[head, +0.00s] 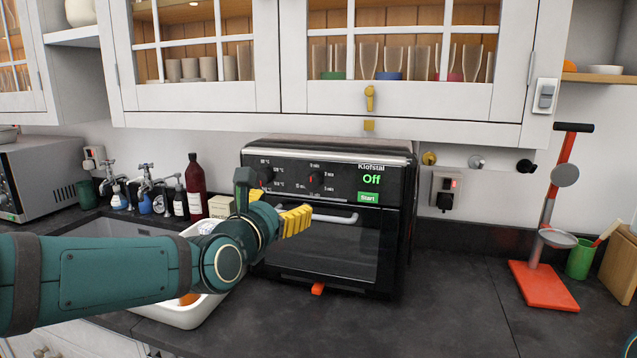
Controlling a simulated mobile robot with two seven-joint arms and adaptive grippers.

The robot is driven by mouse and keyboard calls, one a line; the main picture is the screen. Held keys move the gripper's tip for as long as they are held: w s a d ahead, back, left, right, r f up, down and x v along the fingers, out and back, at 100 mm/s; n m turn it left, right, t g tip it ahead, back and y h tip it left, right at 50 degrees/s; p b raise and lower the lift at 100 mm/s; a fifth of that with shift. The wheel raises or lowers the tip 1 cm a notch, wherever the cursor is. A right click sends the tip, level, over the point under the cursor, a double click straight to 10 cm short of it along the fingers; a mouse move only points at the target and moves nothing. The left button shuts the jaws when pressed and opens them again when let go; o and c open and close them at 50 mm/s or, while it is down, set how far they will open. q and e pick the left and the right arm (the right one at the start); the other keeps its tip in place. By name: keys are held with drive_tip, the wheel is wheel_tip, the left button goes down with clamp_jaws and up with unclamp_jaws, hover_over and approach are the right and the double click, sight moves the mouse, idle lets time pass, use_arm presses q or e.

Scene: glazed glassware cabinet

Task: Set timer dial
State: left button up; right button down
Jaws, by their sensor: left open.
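A black countertop oven (330,245) stands against the wall under the cabinet. Its display reads "Off" in green, above a green "Start" button (368,197). The timer dial (316,180), with minute marks around it and a red pointer, is on the oven's control panel. A second dial (266,176) with °C marks is to its left. My left gripper (274,206) is in front of the oven's left part, below the dials, open and with nothing visible between its yellow-tipped fingers. It appears apart from the timer dial. My right gripper is not in view.
The glazed cabinet (315,98) overhangs the oven. A white basin (180,312), soap bottles and a brown bottle (195,188) are to the left, partly behind my arm. A red stand (543,287) is at right.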

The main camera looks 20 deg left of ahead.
sight(310, 184)
use_arm(q)
drive_tip(key=w, duration=0.4)
drive_tip(key=w+d, duration=0.1)
drive_tip(key=w, duration=0.8)
drive_tip(key=shift+w+d+r, duration=0.1)
drive_tip(key=shift+w+d, duration=0.15)
drive_tip(key=shift+w, duration=0.05)
clamp_jaws()
